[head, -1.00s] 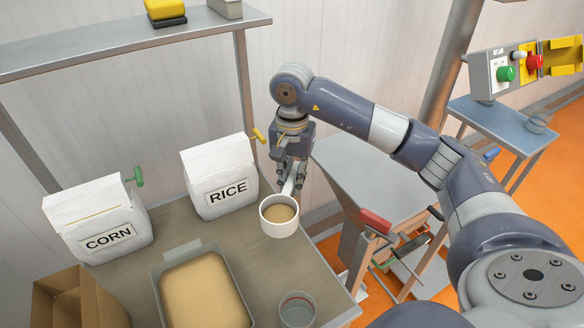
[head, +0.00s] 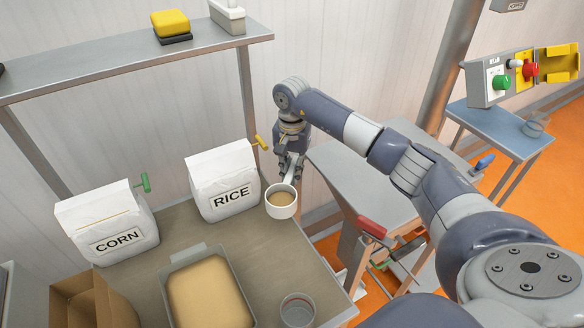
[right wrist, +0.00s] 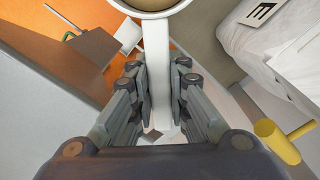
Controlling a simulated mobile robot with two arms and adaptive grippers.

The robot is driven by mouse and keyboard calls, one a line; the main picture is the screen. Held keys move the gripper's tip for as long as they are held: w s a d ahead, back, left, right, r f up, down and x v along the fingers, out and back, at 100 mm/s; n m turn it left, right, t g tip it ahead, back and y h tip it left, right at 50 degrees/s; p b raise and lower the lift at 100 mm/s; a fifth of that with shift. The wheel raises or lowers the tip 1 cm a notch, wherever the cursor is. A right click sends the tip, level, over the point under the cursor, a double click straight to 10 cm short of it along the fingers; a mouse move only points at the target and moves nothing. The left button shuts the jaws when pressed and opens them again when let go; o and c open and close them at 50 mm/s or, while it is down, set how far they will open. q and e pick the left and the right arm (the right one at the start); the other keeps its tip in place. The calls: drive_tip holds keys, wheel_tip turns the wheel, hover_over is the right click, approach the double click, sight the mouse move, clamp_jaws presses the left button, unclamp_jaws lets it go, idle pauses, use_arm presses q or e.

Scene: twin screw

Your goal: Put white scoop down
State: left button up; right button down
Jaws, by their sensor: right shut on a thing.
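The white scoop (head: 281,206) is at the back right of the table, just right of the RICE bag. It is upright, and tan material shows inside its cup. My right gripper (head: 290,172) is shut on the scoop's handle, behind the cup. In the right wrist view the white handle (right wrist: 157,75) runs between the fingers (right wrist: 157,100), with the cup at the top edge. I cannot tell whether the cup touches the table. My left gripper does not show.
The RICE bag (head: 224,182) stands close left of the scoop, with a yellow-handled tool (head: 261,143) behind it. The CORN bag (head: 107,226), a cardboard box (head: 92,300), a tray of tan material (head: 208,294) and a clear cup (head: 298,310) are also on the table (head: 262,255). Bare table lies before the scoop.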

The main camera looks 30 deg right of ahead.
drive_tip(key=shift+f+b, duration=0.55)
drive_tip(key=c, duration=1.5)
unclamp_jaws()
drive_tip(key=shift+c, duration=0.2)
drive_tip(key=shift+r, duration=0.1)
drive_tip(key=shift+r+p, duration=0.55)
drive_tip(key=shift+p, duration=0.05)
wheel_tip(320, 180, up, 6)
drive_tip(key=shift+r+b, duration=0.15)
drive_tip(key=shift+b, duration=1.05)
drive_tip(key=shift+r, duration=0.4)
